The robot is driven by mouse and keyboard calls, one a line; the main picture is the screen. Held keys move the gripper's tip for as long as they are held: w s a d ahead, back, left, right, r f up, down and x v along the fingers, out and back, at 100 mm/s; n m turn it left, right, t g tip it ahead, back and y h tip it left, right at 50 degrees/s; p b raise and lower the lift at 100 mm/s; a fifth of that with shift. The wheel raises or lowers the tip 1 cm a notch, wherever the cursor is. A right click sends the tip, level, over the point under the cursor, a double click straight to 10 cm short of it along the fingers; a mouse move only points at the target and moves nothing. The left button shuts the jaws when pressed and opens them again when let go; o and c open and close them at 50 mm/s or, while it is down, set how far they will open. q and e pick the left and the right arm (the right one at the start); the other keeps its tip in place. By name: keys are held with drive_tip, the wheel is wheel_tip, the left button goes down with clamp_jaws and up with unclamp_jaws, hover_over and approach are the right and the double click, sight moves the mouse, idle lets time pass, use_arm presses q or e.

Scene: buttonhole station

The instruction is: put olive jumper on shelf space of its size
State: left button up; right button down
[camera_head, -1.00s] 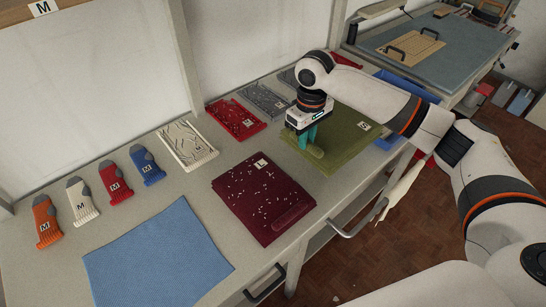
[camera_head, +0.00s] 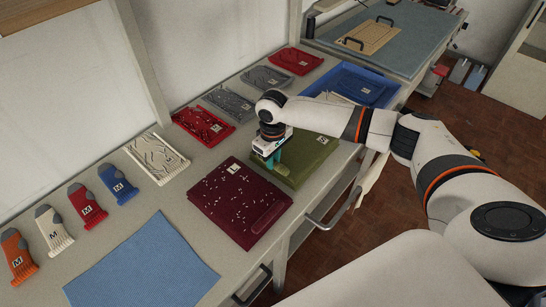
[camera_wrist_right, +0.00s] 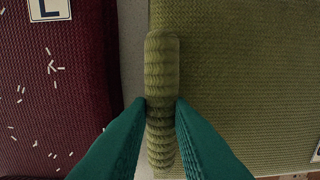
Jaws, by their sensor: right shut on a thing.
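The folded olive jumper (camera_head: 312,160) lies on the bench, just right of a folded maroon jumper (camera_head: 228,192). My right gripper (camera_head: 275,162) points down at the left edge of the olive jumper. In the right wrist view its two teal fingers (camera_wrist_right: 161,105) are shut on the thick ribbed roll (camera_wrist_right: 162,70) along that edge. The jumper appears to rest on the bench still. The maroon jumper, labelled L, lies beside the roll across a narrow gap. A wooden shelf edge (camera_head: 45,8) shows at top left. My left gripper is not in view.
Red (camera_head: 203,126), grey (camera_head: 230,103) and cream (camera_head: 157,157) folded garments lie along the back. A blue tray (camera_head: 390,98) with garments is beyond the olive jumper. Drawer handles jut from the front.

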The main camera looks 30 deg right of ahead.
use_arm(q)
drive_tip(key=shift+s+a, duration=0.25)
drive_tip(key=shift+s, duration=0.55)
use_arm(e)
drive_tip(key=c, duration=1.3)
unclamp_jaws()
drive_tip(key=shift+f, duration=0.1)
